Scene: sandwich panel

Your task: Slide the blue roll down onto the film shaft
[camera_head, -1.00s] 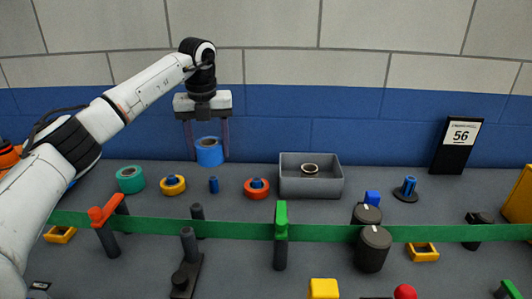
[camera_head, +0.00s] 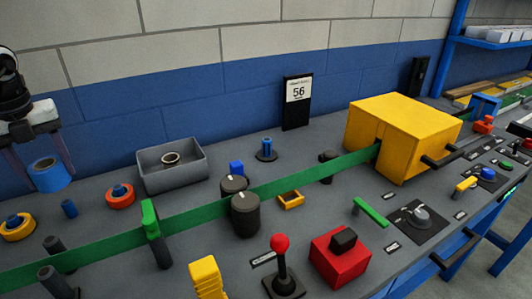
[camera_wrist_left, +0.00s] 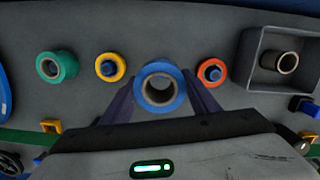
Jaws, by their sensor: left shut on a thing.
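The blue roll (camera_head: 49,174) is a ring with a brown core, held between the purple fingers of my left gripper (camera_head: 42,168). It hangs above the bench at the left edge of the head view. In the left wrist view the blue roll (camera_wrist_left: 160,67) sits between the fingers, its hole facing the camera. A bare blue post (camera_head: 69,208) stands below and slightly right of it. Another blue post (camera_head: 266,147) on a round black base stands farther right, behind the green strip. I cannot tell for certain which is the film shaft. My right gripper is out of view.
A yellow roll (camera_head: 18,227) and an orange roll (camera_head: 120,195) sit on blue posts near the bare one. A grey bin (camera_head: 172,177) holds a small ring. A green strip (camera_head: 310,178) runs past black rollers (camera_head: 245,214) to a yellow box (camera_head: 405,125).

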